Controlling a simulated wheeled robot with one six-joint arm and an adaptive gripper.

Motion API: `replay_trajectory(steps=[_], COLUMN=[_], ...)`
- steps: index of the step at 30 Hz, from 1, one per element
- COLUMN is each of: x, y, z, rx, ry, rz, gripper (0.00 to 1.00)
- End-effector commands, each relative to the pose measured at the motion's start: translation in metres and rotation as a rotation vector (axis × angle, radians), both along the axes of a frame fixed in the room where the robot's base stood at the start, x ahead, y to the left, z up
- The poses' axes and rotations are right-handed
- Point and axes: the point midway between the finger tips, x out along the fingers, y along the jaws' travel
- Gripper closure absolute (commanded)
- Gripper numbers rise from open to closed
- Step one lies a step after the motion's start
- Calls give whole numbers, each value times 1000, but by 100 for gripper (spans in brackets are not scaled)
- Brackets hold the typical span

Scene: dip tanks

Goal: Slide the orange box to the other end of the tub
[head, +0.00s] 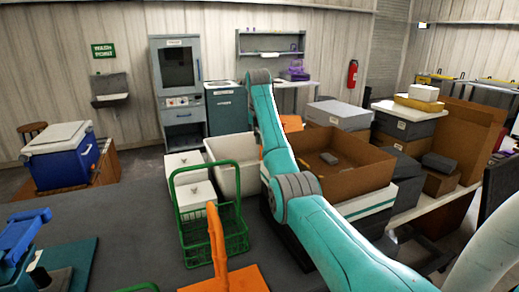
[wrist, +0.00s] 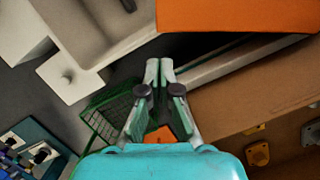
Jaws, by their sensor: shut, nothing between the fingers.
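The orange box (wrist: 235,15) fills the top right of the wrist view, just beyond my fingertips, and is cut off by the frame edge. In the head view a small part of it (head: 292,123) shows behind my arm. The pale tub (wrist: 75,15) is at the top left of the wrist view, and its rim runs up to the box. In the head view the tub (head: 222,152) stands behind the green basket, partly hidden by my arm. My gripper (wrist: 159,66) is shut and empty, its tips close to the box's near edge; I cannot tell whether they touch.
A green wire basket (head: 184,231) and white lidded containers (head: 198,197) stand left of the tub. A large brown open carton (head: 362,177) is on its right. An orange piece with an upright handle (head: 217,245) stands in front. The grey surface (head: 120,215) at left has free room.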

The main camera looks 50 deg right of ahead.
Motion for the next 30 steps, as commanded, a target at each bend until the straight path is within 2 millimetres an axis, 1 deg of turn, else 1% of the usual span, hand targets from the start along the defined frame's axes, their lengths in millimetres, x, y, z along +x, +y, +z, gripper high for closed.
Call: replay_trajectory(steps=[5,12,18,24,30], x=[2,7,11,12,12], y=[-4,-12,-18,-20,-20], z=[-22,-62,-85,-94,-95], rx=[3,3,1,0,0], ry=[3,3,2,0,0], rz=[0,0,0,0,0], gripper=[100,100,100,100,100])
